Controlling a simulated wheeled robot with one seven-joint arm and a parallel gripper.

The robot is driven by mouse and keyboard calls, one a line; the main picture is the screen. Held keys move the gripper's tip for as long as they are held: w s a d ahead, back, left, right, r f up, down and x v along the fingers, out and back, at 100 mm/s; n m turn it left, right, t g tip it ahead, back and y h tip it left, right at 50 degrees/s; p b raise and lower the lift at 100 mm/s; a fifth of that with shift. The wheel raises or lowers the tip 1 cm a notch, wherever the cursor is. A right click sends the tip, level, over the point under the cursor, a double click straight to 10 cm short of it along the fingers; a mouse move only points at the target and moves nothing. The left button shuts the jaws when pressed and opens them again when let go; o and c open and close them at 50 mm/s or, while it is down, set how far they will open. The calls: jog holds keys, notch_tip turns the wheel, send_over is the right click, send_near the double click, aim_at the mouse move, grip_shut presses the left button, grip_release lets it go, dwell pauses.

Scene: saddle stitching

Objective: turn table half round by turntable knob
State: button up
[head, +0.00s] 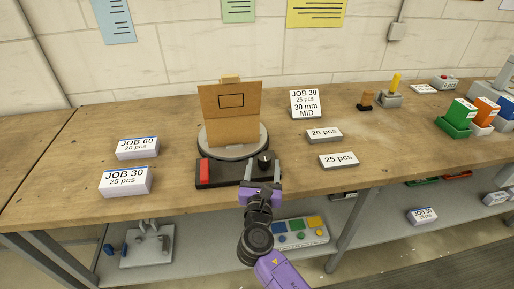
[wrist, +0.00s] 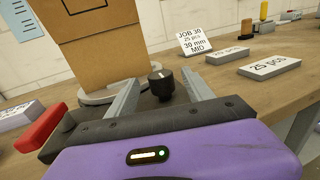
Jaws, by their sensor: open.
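The round grey turntable (head: 218,147) sits on a dark base (head: 230,176) near the front edge of the bench. A brown cardboard piece (head: 235,123) with a black rectangle outline stands upright on it. The black turntable knob (head: 265,160) is at the base's right; in the wrist view the knob (wrist: 160,84) has a pale mark on top. My gripper (head: 263,172) is just in front of the knob. Its fingers are open, and the knob shows between and slightly beyond their tips in the wrist view. I cannot tell whether either finger touches it.
A red block (head: 204,172) is at the base's left. Label blocks JOB 30 (head: 125,181) and JOB 60 (head: 138,148) lie left. The 25 pcs block (head: 339,160) and 20 pcs block (head: 324,134) lie right. A lower shelf (head: 200,255) holds several items.

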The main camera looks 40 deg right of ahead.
jog(key=shift+w+d+r, duration=0.1)
jog(key=shift+w+d, duration=0.25)
jog(key=shift+x, duration=3.1)
grip_shut()
jog(key=shift+s, duration=0.1)
